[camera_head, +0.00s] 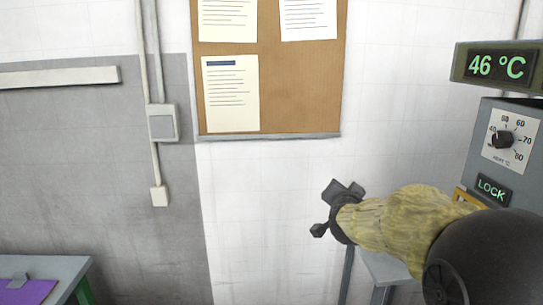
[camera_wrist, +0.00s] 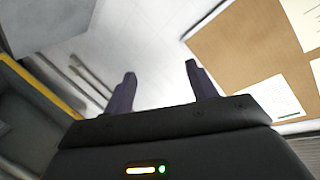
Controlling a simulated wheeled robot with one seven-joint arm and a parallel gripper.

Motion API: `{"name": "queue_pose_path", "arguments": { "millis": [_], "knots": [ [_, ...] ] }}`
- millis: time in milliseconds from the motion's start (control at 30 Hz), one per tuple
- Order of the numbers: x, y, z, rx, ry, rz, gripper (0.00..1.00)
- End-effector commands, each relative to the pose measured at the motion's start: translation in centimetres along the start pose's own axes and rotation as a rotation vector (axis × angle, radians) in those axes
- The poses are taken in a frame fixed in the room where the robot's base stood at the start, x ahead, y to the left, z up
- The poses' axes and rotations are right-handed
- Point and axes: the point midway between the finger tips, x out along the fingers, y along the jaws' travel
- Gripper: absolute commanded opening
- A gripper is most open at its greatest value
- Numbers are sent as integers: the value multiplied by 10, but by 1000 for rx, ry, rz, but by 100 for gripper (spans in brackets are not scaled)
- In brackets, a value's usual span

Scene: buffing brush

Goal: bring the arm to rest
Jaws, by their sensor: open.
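My gripper (camera_head: 336,208) is in the right half of the head view, at the end of my arm, which wears a yellowish cloth sleeve. Its dark fingers point left, in front of the white wall. In the wrist view the two fingers of my gripper (camera_wrist: 160,72) stand apart with nothing between them, so it is open and empty. It touches nothing that I can see.
A machine with a heat dial (camera_head: 502,139), a LOCK sign (camera_head: 491,189) and a 46 °C display (camera_head: 497,66) stands at right, close to my arm. A cork board (camera_head: 300,95) hangs behind. A purple clipboard (camera_head: 25,292) lies on a grey table (camera_head: 62,268) at lower left.

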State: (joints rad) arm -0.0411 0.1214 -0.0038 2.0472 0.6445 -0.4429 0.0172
Motion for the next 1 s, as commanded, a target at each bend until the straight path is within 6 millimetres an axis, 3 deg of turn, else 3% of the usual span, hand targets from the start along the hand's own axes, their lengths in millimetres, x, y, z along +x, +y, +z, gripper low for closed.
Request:
{"name": "queue_pose_path", "arguments": {
  "millis": [100, 200, 433, 533, 633, 1000],
  "knots": [
    [-27, 25, 63, -156, -255, 9, 57],
    [-58, 52, 110, -276, -457, 25, 57],
    [-150, 122, 189, -521, -886, 87, 57],
    [-187, 149, 206, -602, -1030, 116, 57],
    [-209, 164, 214, -650, -1113, 134, 57],
    [-215, 169, 216, -664, -1136, 139, 57]
  ]
}}
